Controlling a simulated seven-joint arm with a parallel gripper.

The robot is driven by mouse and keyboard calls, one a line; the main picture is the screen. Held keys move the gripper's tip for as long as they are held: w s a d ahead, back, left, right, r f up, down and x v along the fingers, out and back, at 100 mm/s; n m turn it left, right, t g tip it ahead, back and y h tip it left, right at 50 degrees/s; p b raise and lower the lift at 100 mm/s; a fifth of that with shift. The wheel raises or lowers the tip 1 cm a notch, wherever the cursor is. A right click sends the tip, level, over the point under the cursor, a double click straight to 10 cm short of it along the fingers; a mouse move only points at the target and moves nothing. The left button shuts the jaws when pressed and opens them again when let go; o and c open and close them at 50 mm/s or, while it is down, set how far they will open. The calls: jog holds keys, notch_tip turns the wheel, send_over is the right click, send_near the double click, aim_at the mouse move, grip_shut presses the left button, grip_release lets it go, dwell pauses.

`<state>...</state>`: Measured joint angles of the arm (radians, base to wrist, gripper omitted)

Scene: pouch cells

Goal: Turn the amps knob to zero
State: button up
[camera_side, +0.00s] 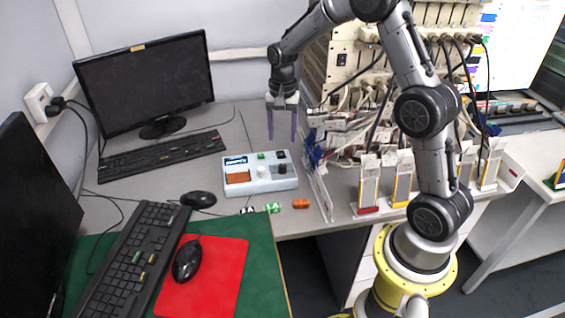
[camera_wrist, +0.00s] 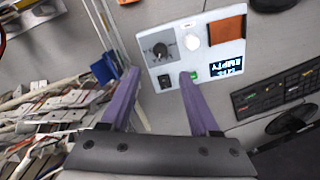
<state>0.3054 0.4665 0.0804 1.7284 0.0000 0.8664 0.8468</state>
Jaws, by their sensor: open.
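A white control box (camera_side: 259,187) lies on the grey desk in the side view, and upside down in the wrist view (camera_wrist: 180,78). It has a dark knob (camera_wrist: 160,50) on a grey plate, also seen in the side view (camera_side: 282,169), and a white round knob (camera_wrist: 192,42). I cannot read which one is marked amps. A green button (camera_wrist: 193,75), a black switch (camera_wrist: 165,82), a lit display (camera_wrist: 226,68) and an orange-brown panel (camera_wrist: 227,30) are also on it. My gripper (camera_side: 283,137) is open and empty, purple fingers pointing down, behind the box and apart from the knobs.
A keyboard (camera_side: 160,156) and monitor (camera_side: 147,82) stand left of the box, with a mouse (camera_side: 198,199) at its front left. Small orange (camera_side: 301,203) and green (camera_side: 273,207) items lie in front. A cable-filled rack (camera_side: 400,90) stands to the right.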

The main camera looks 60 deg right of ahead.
aim_at(282, 165)
notch_tip(282, 165, down, 11)
dwell(0.4)
grip_shut()
